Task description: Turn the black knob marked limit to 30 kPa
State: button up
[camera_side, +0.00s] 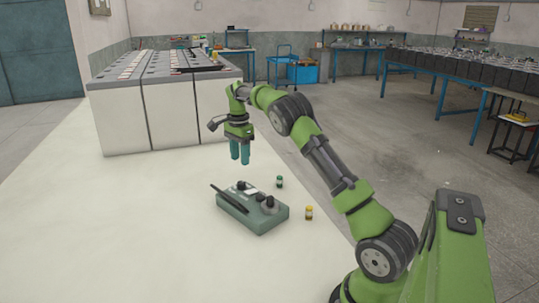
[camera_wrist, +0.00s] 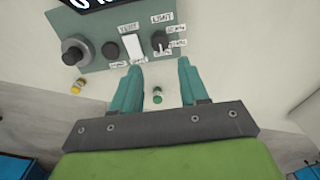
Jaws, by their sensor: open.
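The grey-green control box (camera_side: 250,216) lies on the white table and shows at the top of the wrist view (camera_wrist: 93,55). The black knob (camera_wrist: 159,40) under the label that seems to read LIMIT sits at the box's right side there, with small scale labels around it, too blurred to read surely. A pale mark shows low on the knob; its exact setting is unclear. In the side view this knob (camera_side: 241,185) appears at the box's far end. My gripper (camera_side: 240,161) hangs above that end, fingers down, apart and empty. In the wrist view its fingertips (camera_wrist: 158,70) straddle the space just below the knob, not touching it.
A larger knob (camera_wrist: 74,51), a black button (camera_wrist: 110,50) and a white switch (camera_wrist: 132,45) share the panel. A green-capped vial (camera_side: 279,182) and a yellow vial (camera_side: 309,212) stand beside the box. Battery cabinets (camera_side: 170,115) stand behind. The table left of the box is clear.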

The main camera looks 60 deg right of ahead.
aim_at(241, 182)
notch_tip(241, 182, down, 10)
jog(key=shift+r, duration=0.15)
jog(key=shift+c, duration=0.2)
jog(key=c, duration=0.7)
